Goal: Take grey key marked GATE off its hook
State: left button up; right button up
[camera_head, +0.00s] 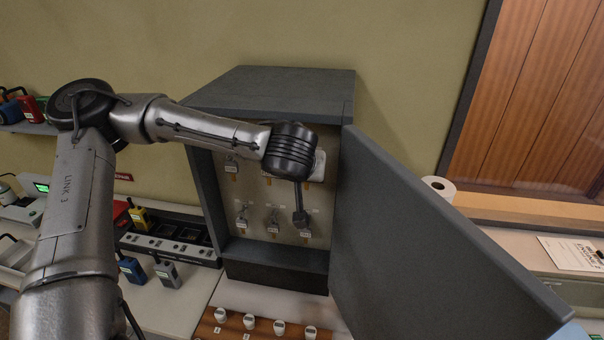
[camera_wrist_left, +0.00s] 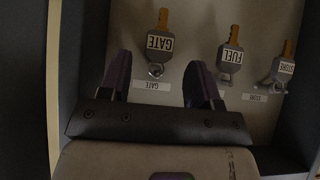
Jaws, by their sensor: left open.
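The GATE key (camera_wrist_left: 162,20) hangs on its hook in the wrist view, appearing upside down with a white tag reading GATE. Its shank looks brass-coloured and its ring looks grey. My left gripper (camera_wrist_left: 158,72) is open and empty, one finger on each side of the key's ring end, not closed on it. In the head view my left gripper (camera_head: 301,217) is inside the open key cabinet (camera_head: 285,92), just above the right-hand key (camera_head: 305,234) of the lower row. My right gripper is not in view.
The FUEL key (camera_wrist_left: 231,55) and STORE key (camera_wrist_left: 280,70) hang beside the GATE key. The cabinet's side wall is close on the other side. The open cabinet door (camera_head: 430,240) swings out to the right. A wooden key board (camera_head: 255,332) lies below in front.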

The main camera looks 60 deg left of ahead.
pick_arm(q)
jog(key=b+x, duration=0.1)
jog(key=x, duration=0.3)
jog(key=shift+w+a+f+b, duration=0.1)
jog(key=shift+w+f+b, duration=0.05)
jog(key=shift+b, duration=0.15)
jog(key=c, duration=0.8)
